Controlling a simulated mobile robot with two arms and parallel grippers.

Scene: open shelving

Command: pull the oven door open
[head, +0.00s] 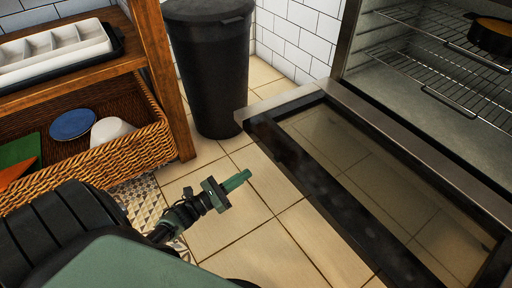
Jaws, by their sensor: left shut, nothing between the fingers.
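The oven (430,75) stands at the right with its cavity and wire racks exposed. Its door (305,172), a dark frame around a glass pane, is swung down and open, lying low in front of the cavity. My left gripper (238,181) is over the floor tiles to the left of the door's outer edge. Its fingers are shut with nothing between them, and it is apart from the door. My right gripper is not in view.
A black bin (212,70) stands against the white tiled wall. A wooden shelf unit at the left holds a wicker basket (125,158) with dishes and a white divided tray (55,50). A dark pan (491,36) sits in the oven. Floor tiles between are clear.

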